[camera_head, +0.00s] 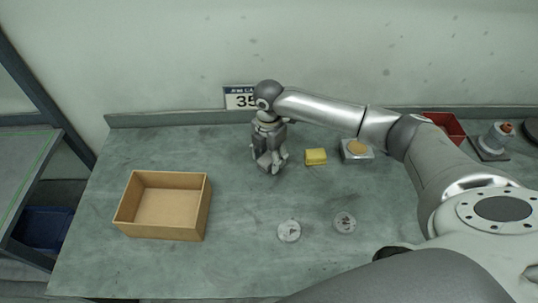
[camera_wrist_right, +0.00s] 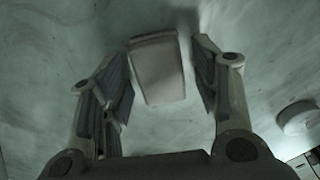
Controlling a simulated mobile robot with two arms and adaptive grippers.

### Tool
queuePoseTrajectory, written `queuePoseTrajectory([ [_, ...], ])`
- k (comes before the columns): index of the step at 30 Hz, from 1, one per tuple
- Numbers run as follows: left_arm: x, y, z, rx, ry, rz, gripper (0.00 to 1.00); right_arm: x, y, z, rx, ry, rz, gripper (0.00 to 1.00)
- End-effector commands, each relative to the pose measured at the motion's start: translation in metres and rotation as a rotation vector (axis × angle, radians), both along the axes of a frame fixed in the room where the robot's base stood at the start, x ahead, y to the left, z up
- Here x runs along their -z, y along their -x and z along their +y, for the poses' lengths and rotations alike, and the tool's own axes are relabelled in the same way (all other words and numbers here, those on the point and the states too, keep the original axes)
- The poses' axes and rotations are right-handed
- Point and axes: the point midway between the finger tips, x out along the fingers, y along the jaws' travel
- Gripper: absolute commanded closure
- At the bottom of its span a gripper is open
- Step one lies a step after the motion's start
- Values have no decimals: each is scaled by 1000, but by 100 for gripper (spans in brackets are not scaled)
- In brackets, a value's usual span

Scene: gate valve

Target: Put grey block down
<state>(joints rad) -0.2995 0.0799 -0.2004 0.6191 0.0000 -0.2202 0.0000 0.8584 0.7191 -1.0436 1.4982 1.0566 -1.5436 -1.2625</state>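The grey block (camera_wrist_right: 158,68) shows in the right wrist view, between the two fingers of my right gripper (camera_wrist_right: 158,52). A narrow gap shows on each side of it, so the fingers are apart from the block. In the head view my right gripper (camera_head: 270,163) points down, low over the grey-green table (camera_head: 240,265), right of the wooden box. The block is hard to tell from the fingers there. Whether it touches the table is not clear. My left gripper is not in view.
An open wooden box (camera_head: 163,234) stands at the left. A yellow block (camera_head: 316,157) and a metal plate with an orange round piece (camera_head: 357,148) lie right of the gripper. A red bin (camera_head: 447,126) is at the back right.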

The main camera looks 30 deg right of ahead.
Motion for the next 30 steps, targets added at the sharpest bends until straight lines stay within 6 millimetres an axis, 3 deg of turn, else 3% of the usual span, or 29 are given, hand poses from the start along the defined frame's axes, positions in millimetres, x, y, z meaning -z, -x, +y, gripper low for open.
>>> queuePoseTrajectory([
  [11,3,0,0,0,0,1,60,-10,-1,0,1,0,-3,43],
  [24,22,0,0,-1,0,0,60,-97,-1,0,0,0,-4,43],
  [30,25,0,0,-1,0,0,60,-119,-1,0,1,-1,-2,43],
])
